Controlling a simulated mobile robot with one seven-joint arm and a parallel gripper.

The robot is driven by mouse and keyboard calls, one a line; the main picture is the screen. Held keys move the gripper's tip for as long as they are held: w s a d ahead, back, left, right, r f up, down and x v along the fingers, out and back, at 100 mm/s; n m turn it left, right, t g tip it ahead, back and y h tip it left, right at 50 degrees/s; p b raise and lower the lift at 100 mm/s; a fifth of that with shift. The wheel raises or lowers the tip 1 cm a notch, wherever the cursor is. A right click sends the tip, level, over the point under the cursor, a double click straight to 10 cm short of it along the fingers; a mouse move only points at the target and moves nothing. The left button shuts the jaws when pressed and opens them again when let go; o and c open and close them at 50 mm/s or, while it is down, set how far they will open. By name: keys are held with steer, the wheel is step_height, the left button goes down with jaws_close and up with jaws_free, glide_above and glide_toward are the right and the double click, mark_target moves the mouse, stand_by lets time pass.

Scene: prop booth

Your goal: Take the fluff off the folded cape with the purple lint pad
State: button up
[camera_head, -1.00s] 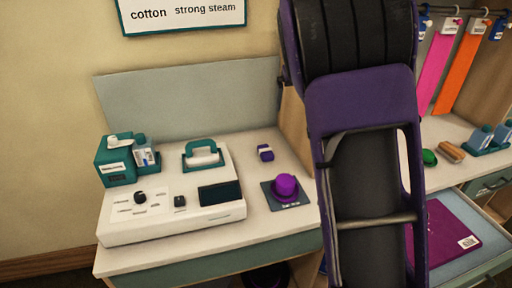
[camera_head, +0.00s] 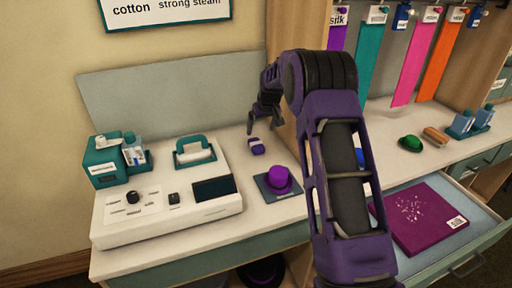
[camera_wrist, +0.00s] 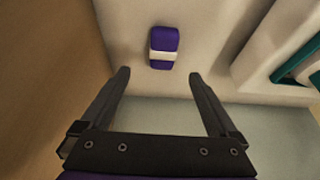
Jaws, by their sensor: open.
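The purple lint pad (camera_head: 256,145) with a white band lies on the counter near the wooden divider. It also shows in the wrist view (camera_wrist: 164,47), upper middle, just beyond my fingertips. My gripper (camera_head: 262,124) is open and empty above the counter, close to the pad and not touching it. Its two dark fingers (camera_wrist: 161,75) are spread apart in the wrist view. The folded cape (camera_head: 424,222) is a flat magenta-purple square with a white label, with pale fluff (camera_head: 410,208) scattered over it. It lies in the open drawer (camera_head: 487,226) at the right.
The wooden divider (camera_head: 283,100) stands close beside the gripper. Coloured strips hang at the right.

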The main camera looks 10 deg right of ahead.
mark_target(256, 143)
steer(key=x, duration=0.8)
steer(key=shift+a+f, duration=0.3)
steer(key=shift+f, duration=0.1)
steer(key=shift+c, duration=0.2)
steer(key=c, duration=1.4)
